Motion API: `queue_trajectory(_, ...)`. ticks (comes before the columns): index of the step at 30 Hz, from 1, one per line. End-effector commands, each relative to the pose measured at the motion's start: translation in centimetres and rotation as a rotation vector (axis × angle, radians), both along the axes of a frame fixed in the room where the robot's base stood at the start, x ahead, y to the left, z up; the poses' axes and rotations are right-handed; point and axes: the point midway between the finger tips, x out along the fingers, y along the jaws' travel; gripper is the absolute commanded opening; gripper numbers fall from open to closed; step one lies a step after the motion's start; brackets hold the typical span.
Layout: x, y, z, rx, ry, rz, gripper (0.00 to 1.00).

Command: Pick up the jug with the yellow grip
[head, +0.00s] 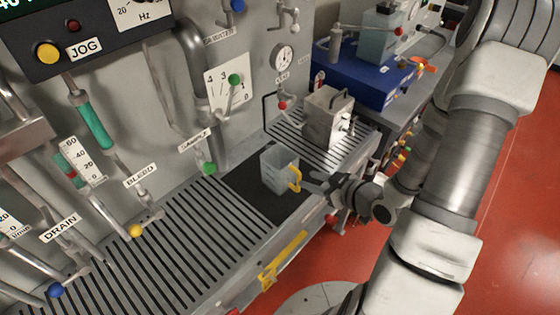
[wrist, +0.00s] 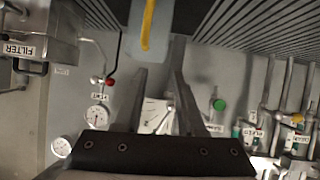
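The jug (head: 274,171) is a small, translucent grey vessel standing upright on a dark mat in the head view. Its yellow grip (head: 296,178) faces right, towards my gripper (head: 312,182). In the wrist view the jug (wrist: 131,42) is at the top, partly cut off by the frame edge, with the yellow grip (wrist: 147,24) running down its middle. My gripper (wrist: 160,70) is open, its two fingers apart with nothing held between them. The fingertips appear just short of the grip. The exact gap is hard to judge.
A slatted metal bench (head: 170,245) extends left of the dark mat (head: 245,188). A grey metal box (head: 326,118) stands behind the jug to the right. The wall behind carries a green-knobbed sample valve (head: 208,168), other levers and gauges. A yellow label marks the bench front.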

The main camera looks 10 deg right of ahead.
Motion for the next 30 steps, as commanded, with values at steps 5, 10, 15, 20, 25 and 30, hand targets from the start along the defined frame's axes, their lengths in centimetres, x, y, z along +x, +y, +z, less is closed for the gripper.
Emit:
queue_trajectory(5,-0.6,1.1,0.8,0.108,-0.049,0.004,0.39)
queue_trajectory(10,0.2,1.9,0.1,0.124,-0.064,0.01,0.39)
queue_trajectory(15,1.6,2.6,-0.7,0.122,-0.064,0.009,0.39)
queue_trajectory(20,2.2,2.8,-0.9,0.121,-0.065,0.009,0.39)
queue_trajectory(25,2.7,3.2,-1.2,0.121,-0.064,0.009,0.39)
queue_trajectory(30,3.2,3.7,-1.5,0.12,-0.063,0.006,0.39)
